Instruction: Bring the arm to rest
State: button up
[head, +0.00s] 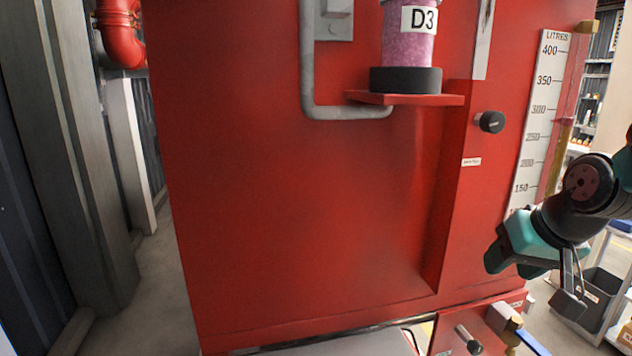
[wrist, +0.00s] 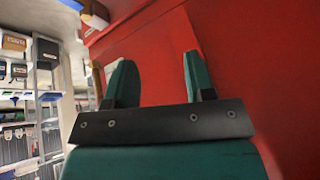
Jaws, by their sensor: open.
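My gripper (head: 510,262) is at the right of the head view, at the end of my dark and teal arm, in front of the lower right part of the red tank (head: 300,200). In the wrist view my gripper (wrist: 158,82) shows two teal fingers standing well apart with nothing between them. The red tank wall (wrist: 240,60) lies beyond and to the right of the fingers. I cannot tell how far the fingertips are from the wall.
A litres scale (head: 540,110) and a black knob (head: 490,122) are on the tank near my arm. A pink cylinder marked D3 (head: 409,40) stands on a red ledge. A dark bin (head: 588,292) and shelves are at the right. Grey floor (head: 160,290) shows at the left.

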jog(key=s+f+n+g+h+b, duration=0.1)
jog(key=s+f+n+g, duration=0.15)
jog(key=s+f, duration=0.6)
jog(key=s+a+f+n+g+y+b, duration=0.1)
jog(key=s+a+f+n+y+b, duration=0.1)
jog(key=s+a+b, duration=0.3)
jog(key=s+a+f+n+g+y+b, duration=0.1)
jog(key=s+a+f+n+g+b, duration=0.1)
jog(key=s+a+b, duration=0.4)
jog(key=a+f+n+b, duration=0.1)
jog(key=a+n+b, duration=0.1)
jog(key=a+b, duration=0.1)
jog(key=shift+a+f+y, duration=0.4)
jog(key=shift+c, duration=0.6)
jog(key=shift+w+d, duration=0.1)
jog(key=shift+d, duration=0.05)
